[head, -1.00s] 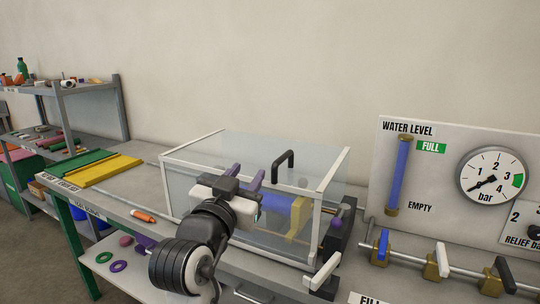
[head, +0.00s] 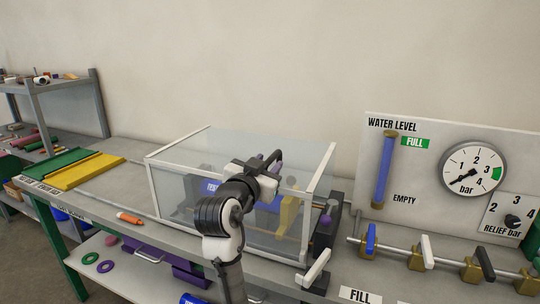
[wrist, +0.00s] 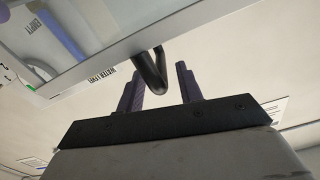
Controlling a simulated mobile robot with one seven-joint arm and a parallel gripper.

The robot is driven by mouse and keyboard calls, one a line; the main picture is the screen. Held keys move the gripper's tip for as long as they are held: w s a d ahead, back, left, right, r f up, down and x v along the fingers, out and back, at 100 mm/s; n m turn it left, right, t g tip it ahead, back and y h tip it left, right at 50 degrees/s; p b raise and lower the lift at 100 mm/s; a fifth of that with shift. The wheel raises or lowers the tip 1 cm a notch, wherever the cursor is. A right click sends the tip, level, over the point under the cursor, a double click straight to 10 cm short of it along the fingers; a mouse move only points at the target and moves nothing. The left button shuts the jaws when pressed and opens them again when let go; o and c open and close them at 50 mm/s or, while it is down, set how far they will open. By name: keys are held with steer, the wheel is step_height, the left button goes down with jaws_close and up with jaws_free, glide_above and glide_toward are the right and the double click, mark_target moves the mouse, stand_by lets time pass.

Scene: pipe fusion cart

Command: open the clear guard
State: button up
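The clear guard (head: 171,164) is a see-through box cover with a white frame, standing closed on the bench. Its black handle (head: 281,157) is at the top, partly hidden by my gripper (head: 266,161). In the wrist view, my gripper (wrist: 159,80) has its two purple fingers apart. The looped handle (wrist: 150,69) lies between the fingertips, nearer the left finger. I cannot tell whether a finger touches it. The guard's white frame edge (wrist: 125,43) runs across the wrist view beyond the fingers.
Blue and yellow parts (head: 289,214) show inside the guard. Right of it are a white-handled lever (head: 316,268), a valve row (head: 420,252) and a gauge panel (head: 427,190). An orange marker (head: 130,218) and yellow and green strips (head: 88,171) lie left on the bench.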

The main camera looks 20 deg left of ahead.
steer(key=shift+w, duration=1.2)
jaws_close()
